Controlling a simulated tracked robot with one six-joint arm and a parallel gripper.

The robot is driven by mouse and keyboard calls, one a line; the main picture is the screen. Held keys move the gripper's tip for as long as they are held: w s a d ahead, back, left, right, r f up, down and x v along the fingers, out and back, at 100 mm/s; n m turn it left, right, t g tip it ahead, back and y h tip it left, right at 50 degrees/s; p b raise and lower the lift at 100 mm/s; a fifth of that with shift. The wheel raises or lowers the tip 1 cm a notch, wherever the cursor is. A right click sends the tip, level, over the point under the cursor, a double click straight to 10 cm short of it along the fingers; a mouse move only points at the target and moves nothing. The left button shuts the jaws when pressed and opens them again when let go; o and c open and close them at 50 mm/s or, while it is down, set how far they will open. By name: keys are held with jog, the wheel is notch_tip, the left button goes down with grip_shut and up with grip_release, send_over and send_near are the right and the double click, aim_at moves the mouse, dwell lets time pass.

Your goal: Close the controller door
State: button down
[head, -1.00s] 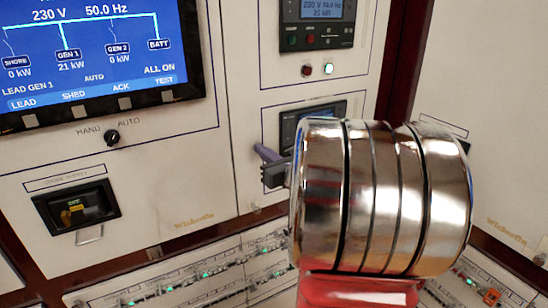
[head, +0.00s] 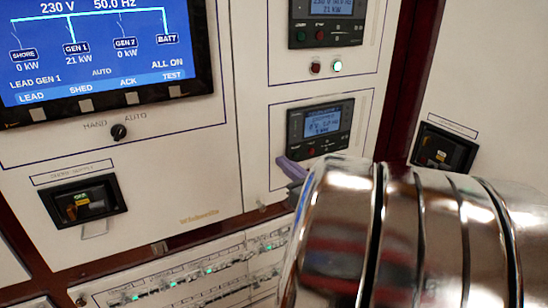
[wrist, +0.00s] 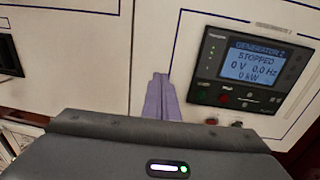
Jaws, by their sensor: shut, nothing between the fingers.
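The white controller door (head: 255,130) carries two dark controllers, one above the other, in the head view. The upper controller (head: 327,20) is cut off by the top edge; the lower one (head: 320,128) has a lit screen. In the wrist view a controller (wrist: 252,65) reads "GENERATOR 2 STOPPED" on the door panel (wrist: 160,30). The door looks about level with the panel to its left; I cannot tell whether it is fully shut. My gripper (head: 288,165) is shut and empty. Its purple fingers (wrist: 160,85) point at the panel, left of that controller; contact cannot be told.
My arm covers the lower right of the head view. A large blue display (head: 95,50) and a rotary switch (head: 118,132) are on the left panel. A breaker (head: 84,200) sits below them, another (head: 443,150) at right. A breaker row (head: 190,275) runs along the bottom.

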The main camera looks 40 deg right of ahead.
jog(key=shift+v, duration=2.25)
jog(key=shift+w+a, duration=0.1)
jog(key=shift+a, duration=0.05)
